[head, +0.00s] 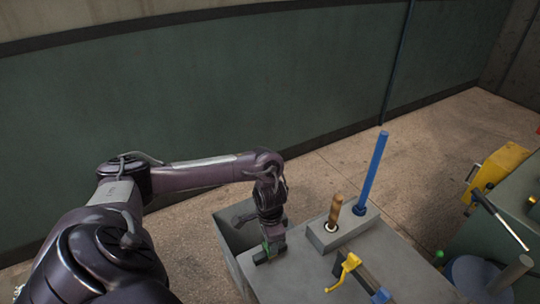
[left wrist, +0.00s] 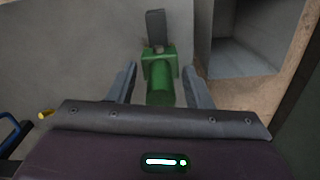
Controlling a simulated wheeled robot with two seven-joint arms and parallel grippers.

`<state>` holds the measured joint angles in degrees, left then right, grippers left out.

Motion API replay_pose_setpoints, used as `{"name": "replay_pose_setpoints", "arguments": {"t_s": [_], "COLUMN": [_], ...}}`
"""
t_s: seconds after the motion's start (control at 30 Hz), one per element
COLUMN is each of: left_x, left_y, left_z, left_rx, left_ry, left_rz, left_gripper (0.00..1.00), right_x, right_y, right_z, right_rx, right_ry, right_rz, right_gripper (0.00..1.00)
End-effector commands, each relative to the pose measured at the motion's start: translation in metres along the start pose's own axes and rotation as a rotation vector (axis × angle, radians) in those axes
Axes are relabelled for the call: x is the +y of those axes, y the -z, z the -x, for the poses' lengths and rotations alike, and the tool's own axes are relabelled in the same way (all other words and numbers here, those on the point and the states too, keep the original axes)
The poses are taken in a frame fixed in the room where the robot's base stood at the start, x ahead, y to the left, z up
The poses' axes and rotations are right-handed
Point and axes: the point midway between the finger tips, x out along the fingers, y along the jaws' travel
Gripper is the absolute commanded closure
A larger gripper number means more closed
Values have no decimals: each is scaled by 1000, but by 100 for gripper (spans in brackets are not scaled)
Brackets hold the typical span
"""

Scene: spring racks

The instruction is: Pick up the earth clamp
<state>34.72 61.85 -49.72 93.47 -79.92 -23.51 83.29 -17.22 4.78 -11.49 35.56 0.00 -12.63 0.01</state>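In the head view my left gripper (head: 269,250) reaches down at the bench's left edge, and only a little of the green clamp (head: 267,246) shows there. My right gripper is in neither view.
An open grey bin (head: 228,228) adjoins the bench on the left. A grey block (head: 325,238) holds a wooden handle (head: 335,210) and a tall blue rod (head: 373,170). A yellow-handled tool (head: 343,270) lies nearer. More tools stand at the far right.

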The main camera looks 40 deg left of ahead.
Motion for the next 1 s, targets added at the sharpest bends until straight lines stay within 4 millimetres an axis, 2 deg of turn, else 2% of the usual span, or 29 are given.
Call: {"name": "replay_pose_setpoints", "arguments": {"t_s": [0.03, 0.2, 0.23, 0.67, 0.8, 0.87, 1.0], "left_x": [0, 0, 1, 2, 2, 1, -1], "left_y": [0, 0, 0, 0, 1, 1, 2], "left_z": [0, 0, 0, 4, 18, 28, 64], "left_rx": [0, 0, 0, 0, 3, 4, 5], "left_ry": [0, -1, -2, -6, -6, -3, 2], "left_rz": [0, -1, -1, -5, -6, -6, -4], "left_gripper": [62, 84, 86, 86, 86, 98, 98], "right_x": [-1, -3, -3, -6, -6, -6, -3], "right_y": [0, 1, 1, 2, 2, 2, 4], "right_z": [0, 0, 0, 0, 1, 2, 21], "right_rx": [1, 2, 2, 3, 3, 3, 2], "right_ry": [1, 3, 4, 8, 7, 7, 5], "right_rz": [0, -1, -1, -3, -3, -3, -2], "right_gripper": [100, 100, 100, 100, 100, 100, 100]}}
